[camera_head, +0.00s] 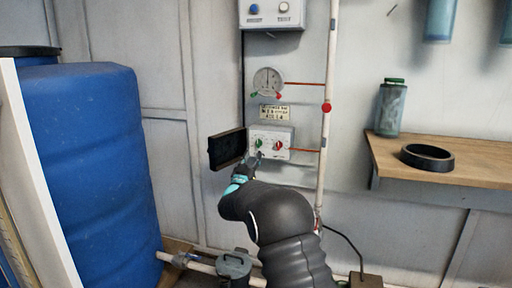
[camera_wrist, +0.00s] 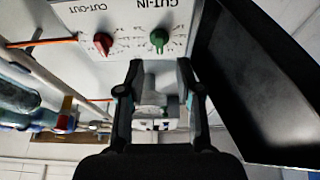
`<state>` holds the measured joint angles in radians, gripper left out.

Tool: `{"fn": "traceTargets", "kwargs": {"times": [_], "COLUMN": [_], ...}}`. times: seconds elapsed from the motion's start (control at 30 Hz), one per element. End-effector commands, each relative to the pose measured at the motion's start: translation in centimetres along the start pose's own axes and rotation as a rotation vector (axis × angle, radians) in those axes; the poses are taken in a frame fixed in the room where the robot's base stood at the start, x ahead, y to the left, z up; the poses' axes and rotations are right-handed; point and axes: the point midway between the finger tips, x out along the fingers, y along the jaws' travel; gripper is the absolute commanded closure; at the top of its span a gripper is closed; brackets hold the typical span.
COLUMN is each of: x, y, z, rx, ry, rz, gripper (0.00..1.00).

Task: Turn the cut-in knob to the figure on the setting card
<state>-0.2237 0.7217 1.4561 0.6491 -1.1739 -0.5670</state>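The green cut-in knob (camera_wrist: 159,40) is on the white control box (camera_head: 285,154), under upside-down "CUT-IN" lettering in the wrist view. In the head view the green knob also shows (camera_head: 259,143), left of the red cut-out knob (camera_head: 279,146). The setting card (camera_head: 274,112) is above the box; its small print is too blurred to read surely. My gripper (camera_wrist: 160,68) is open, fingers apart and empty. Its fingertips point toward the green knob and appear short of it. In the head view my gripper (camera_head: 254,160) is just below the knob.
A black open cover (camera_head: 227,149) stands out at the box's left, close beside my gripper. A round gauge (camera_head: 268,82) is above the card. A vertical pipe (camera_head: 326,130) runs right of the box. A blue barrel (camera_head: 90,160) stands left, a wooden shelf (camera_head: 450,172) right.

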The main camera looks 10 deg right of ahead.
Motion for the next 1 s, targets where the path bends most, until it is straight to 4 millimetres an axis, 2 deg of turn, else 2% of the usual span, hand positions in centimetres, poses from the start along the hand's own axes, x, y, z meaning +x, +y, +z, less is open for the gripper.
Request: {"fn": "traceTargets", "kwargs": {"times": [0.1,0.3,0.5,0.77,0.8,0.93,1.0], "x": [2.3,4.8,5.8,6.0,6.0,6.0,5.9], "y": [0.1,0.1,0.1,0.0,0.0,0.0,0.0], "z": [0.0,0.0,0.0,0.0,0.0,0.0,0.0], "rx": [0.000,-0.001,0.000,0.000,0.000,0.000,0.000], "ry": [0.001,0.000,0.000,0.000,0.000,0.000,0.000], "rz": [0.003,0.002,0.000,0.000,0.000,0.000,0.000], "gripper": [0.65,0.65,0.65,0.65,0.67,1.00,1.00]}}
